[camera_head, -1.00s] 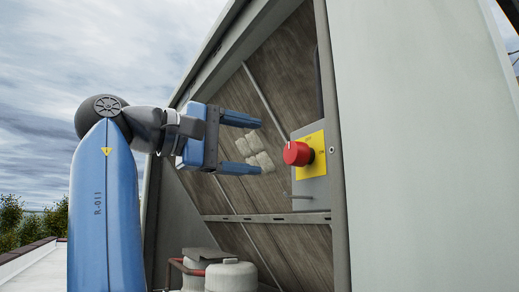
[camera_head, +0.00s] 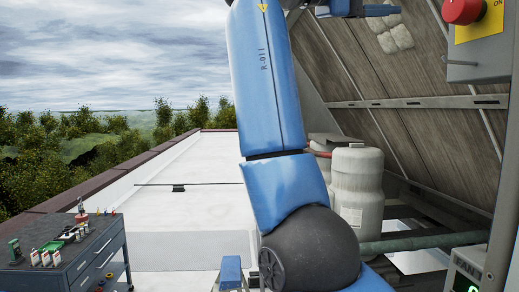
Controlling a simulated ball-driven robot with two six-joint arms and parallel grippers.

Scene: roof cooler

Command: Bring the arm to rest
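My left arm (camera_head: 265,80) rises through the middle of the view. Its gripper (camera_head: 385,8) is at the top edge, mostly cut off. Only its lower blue finger and part of the palm show. That finger sits at the outer end of the palm, as it does when spread, so the gripper looks open. Nothing shows in it. The red knob (camera_head: 463,11) on its yellow plate (camera_head: 484,24) is at the top right, to the right of the finger and apart from it.
Inside the cooler housing are pale canisters (camera_head: 357,185), a wooden-looking slatted panel (camera_head: 440,130) and a greenish pipe (camera_head: 425,242). A grey tool cabinet (camera_head: 75,258) with small tools on top stands lower left. The white roof (camera_head: 185,175) between is mostly clear.

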